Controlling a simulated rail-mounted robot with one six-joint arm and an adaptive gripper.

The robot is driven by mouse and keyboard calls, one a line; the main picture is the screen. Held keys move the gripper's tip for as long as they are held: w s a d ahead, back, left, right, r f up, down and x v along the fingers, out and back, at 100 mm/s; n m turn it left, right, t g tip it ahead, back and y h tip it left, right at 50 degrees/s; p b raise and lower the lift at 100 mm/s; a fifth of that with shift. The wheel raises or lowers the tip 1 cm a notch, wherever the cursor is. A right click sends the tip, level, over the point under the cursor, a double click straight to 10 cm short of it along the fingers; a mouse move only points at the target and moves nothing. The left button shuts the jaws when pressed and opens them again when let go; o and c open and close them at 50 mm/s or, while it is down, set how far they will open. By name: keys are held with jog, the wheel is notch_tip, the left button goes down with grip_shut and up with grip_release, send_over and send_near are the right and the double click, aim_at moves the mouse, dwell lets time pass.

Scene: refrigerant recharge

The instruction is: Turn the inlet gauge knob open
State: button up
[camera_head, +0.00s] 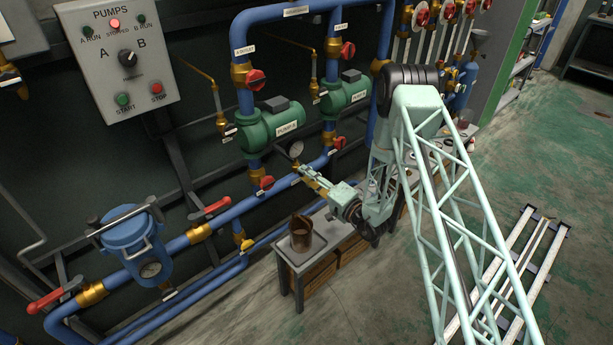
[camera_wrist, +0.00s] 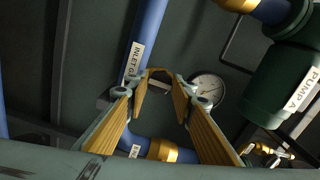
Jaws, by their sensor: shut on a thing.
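My gripper (camera_head: 306,173) reaches left toward the blue inlet pipe below pump A in the head view. In the wrist view its two yellow-padded fingers (camera_wrist: 160,77) come close together at the tips. They are shut on a small part, which fits the inlet gauge knob; the fingers hide most of it. A short pale piece (camera_wrist: 158,86) shows between the tips. The round white inlet gauge (camera_wrist: 207,88) is just right of the fingertips. The gauge also shows in the head view (camera_head: 296,149), just above my gripper. I cannot tell how far the knob is turned.
A blue pipe with an INLET label (camera_wrist: 135,57) runs close to my left finger. The green pump A (camera_wrist: 275,85) is at the right. A small table (camera_head: 313,235) with a brown pot (camera_head: 301,232) stands below my gripper. Red valve handles (camera_head: 265,183) are nearby.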

dwell(0.3)
jog(key=o, duration=0.9)
jog(key=shift+v, duration=6)
jog(key=shift+r, duration=0.1)
